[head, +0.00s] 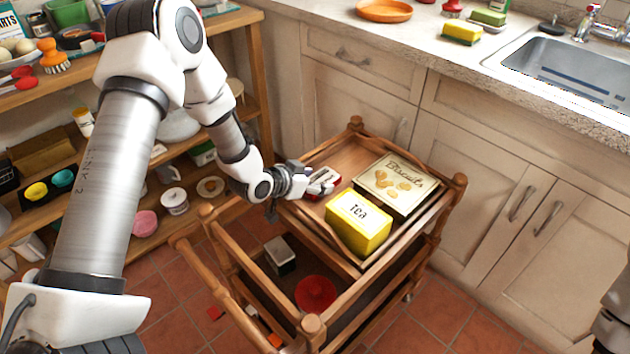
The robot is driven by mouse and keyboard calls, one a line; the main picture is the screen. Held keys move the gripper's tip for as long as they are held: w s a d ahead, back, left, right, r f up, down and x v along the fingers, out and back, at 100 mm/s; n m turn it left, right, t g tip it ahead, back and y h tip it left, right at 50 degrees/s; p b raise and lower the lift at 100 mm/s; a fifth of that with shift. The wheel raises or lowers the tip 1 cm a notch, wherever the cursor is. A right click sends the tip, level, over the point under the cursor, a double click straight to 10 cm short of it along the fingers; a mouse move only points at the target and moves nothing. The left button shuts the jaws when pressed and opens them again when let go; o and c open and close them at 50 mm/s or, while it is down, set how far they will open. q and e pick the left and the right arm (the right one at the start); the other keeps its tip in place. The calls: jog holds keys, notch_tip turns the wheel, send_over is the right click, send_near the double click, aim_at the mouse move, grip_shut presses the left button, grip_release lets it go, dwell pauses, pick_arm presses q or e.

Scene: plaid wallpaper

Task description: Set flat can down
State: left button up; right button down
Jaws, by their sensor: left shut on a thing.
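The flat can (325,184), small with red and pale surfaces, is at the left part of the wooden trolley's top tray (345,157). My left gripper (309,181) reaches in from the left and is shut on the can. The fingers hide part of the can. I cannot tell whether its underside touches the tray. My right gripper is out of view; only a bit of my right arm shows at the lower right edge.
A yellow tea box (358,224) and a biscuits tin (396,184) stand on the tray right of the can. A red bowl (315,294) sits on the trolley's lower level. Shelves (255,75) stand left, cabinets (480,160) behind. The tray's back left is bare.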

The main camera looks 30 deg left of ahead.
pick_arm(q)
jog(key=o, duration=1.2)
jog(key=shift+f, duration=0.15)
jog(key=shift+o, duration=0.9)
jog(key=shift+s+f, duration=0.1)
jog(key=shift+r, duration=0.2)
jog(key=shift+s+a+r+p, duration=0.1)
jog(key=shift+s+r+p, duration=0.15)
jog(key=shift+p, duration=0.1)
jog(key=p+v, duration=0.1)
jog(key=v, duration=0.4)
jog(key=p+v, duration=0.2)
jog(key=v, duration=0.3)
jog(key=shift+r, duration=0.35)
jog(key=shift+s+a+r, duration=0.15)
jog(key=shift+s, duration=0.3)
